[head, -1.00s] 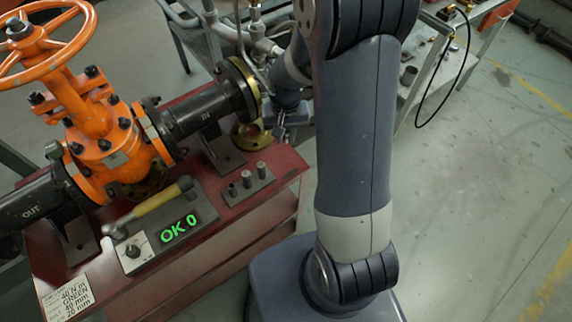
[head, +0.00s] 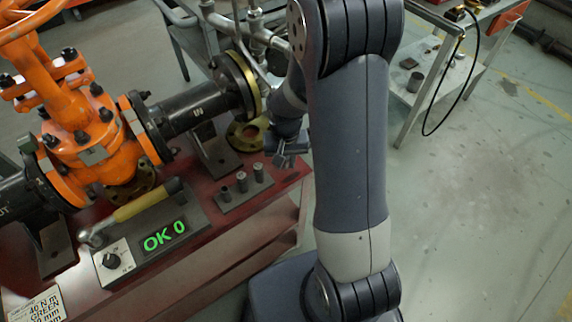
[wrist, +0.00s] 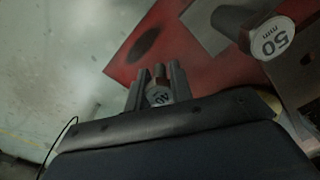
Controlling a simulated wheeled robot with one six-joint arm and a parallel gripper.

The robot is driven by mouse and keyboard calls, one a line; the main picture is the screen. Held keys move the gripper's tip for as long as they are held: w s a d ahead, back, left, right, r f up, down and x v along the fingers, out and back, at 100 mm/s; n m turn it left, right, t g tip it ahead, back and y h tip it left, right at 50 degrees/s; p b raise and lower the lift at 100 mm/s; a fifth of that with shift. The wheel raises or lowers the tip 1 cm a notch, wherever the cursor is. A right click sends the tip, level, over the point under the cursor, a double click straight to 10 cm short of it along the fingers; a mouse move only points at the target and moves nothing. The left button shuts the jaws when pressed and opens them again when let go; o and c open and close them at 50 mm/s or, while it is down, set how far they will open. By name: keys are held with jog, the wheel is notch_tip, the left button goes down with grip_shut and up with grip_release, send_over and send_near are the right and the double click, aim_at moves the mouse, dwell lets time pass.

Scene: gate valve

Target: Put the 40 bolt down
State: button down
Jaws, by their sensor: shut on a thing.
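My gripper (head: 286,158) is beside the red table's right edge, to the right of the small bolt rack (head: 232,205). In the wrist view its two fingers (wrist: 158,88) are shut on the 40 bolt (wrist: 158,95), whose pale round end reads 40. The bolt is held over the red table top, apart from the rack. Its lower part is hidden by the fingers and shadow. A bolt marked 50 mm (wrist: 272,40) stands to the right in the wrist view. In the head view several short cylinders stand in the rack.
The red table (head: 262,228) carries an orange gate valve (head: 85,130), a brass flange ring (head: 243,136), a yellow-handled wrench (head: 135,207) and a box with a green "OK 0" display (head: 163,237). A grey trolley (head: 425,80) stands at the back right. Open floor lies right.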

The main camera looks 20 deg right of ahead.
jog(key=shift+f, duration=0.3)
jog(key=shift+f, duration=0.15)
jog(key=c, duration=1.3)
grip_release()
jog(key=shift+o, duration=0.2)
notch_tip(320, 180, up, 12)
jog(key=shift+r+p, duration=0.25)
jog(key=shift+p, duration=0.8)
